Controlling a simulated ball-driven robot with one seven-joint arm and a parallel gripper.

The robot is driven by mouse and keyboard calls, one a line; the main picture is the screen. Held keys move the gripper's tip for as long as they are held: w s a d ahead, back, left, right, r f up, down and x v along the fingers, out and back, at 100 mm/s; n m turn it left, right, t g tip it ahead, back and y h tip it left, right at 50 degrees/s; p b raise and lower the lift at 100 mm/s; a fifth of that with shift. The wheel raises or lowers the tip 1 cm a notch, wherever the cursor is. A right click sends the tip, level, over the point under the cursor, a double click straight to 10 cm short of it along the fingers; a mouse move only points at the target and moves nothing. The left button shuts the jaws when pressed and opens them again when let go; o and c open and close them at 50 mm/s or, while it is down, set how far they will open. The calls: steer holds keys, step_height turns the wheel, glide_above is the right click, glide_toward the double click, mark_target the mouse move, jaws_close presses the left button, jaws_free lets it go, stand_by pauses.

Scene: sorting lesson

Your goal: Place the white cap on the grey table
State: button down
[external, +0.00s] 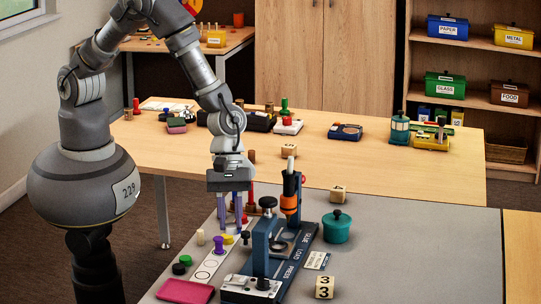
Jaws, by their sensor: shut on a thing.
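My gripper (236,218) points down over the left part of the grey table (420,236). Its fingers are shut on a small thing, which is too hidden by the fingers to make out. A small whitish piece (200,237) stands upright on the grey table, left of my gripper. I cannot tell whether it is the white cap. A purple piece (219,244) and a yellow piece (229,239) are just below my fingers.
A blue press (262,250) stands close right of my gripper, with an orange tool (290,205) behind it. A teal pot (337,227), number blocks (324,287) and a pink pad (186,291) are nearby. The grey table's right side is clear.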

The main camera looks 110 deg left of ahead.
mark_target(238, 269)
steer(key=n, duration=0.2)
steer(key=f+n+t+y, duration=0.1)
steer(key=n, duration=0.1)
steer(key=f+n+b, duration=0.1)
steer(key=n, duration=0.1)
steer(key=shift+w+a+t, duration=0.1)
steer(key=shift+w+t, duration=0.15)
steer(key=shift+t, duration=0.15)
steer(key=a+f+n+y+b, duration=0.1)
steer(key=f+n+b, duration=0.1)
steer(key=f+n, duration=0.1)
steer(key=s+a+f+n+y+b, duration=0.1)
steer(key=f+n+b, duration=0.1)
steer(key=f+n, duration=0.1)
steer(key=s+a+f+n+t+y+b, duration=0.1)
steer(key=f+n+b, duration=0.1)
steer(key=f, duration=0.2)
steer(key=shift+n+y, duration=0.3)
steer(key=shift+n, duration=0.1)
steer(key=shift+f, duration=0.25)
steer(key=c, duration=0.9)
jaws_free()
steer(key=shift+r, duration=0.1)
